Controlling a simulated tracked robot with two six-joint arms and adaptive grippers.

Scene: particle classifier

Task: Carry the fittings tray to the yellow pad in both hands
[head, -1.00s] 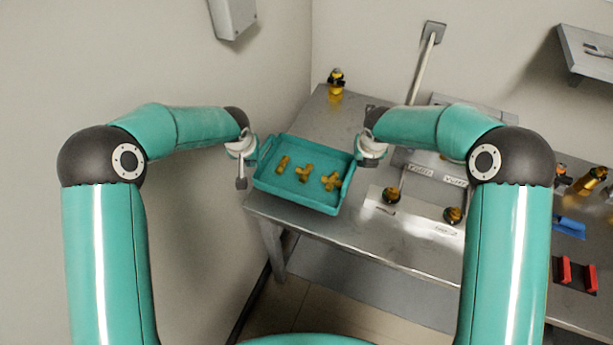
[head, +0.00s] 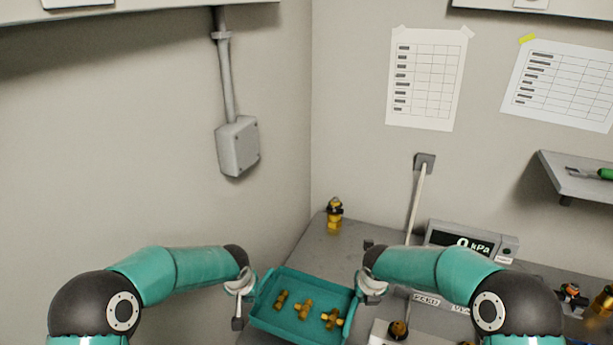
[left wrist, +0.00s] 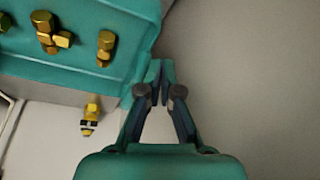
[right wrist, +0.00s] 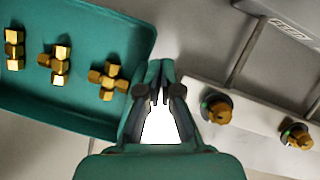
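The fittings tray (head: 262,316) is a teal rectangular tray between my two grippers, low in the head view. It holds several brass fittings (head: 306,308) in a row. My left gripper (head: 239,297) is at its left end; in the left wrist view its fingers (left wrist: 157,82) converge at the tray's teal end. My right gripper (head: 367,290) is at its right end; in the right wrist view its fingers (right wrist: 158,88) converge on teal there. Both look shut on the tray's ends. I cannot tell whether the tray touches the bench. The yellow pad is not in view.
The metal bench (head: 312,250) sits in a wall corner. A yellow-and-black fitting (head: 334,216) stands at its back. Right of the tray are a pressure display (head: 470,243) and round dark-and-brass fittings (right wrist: 216,110). A wall shelf (head: 580,178) is at right.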

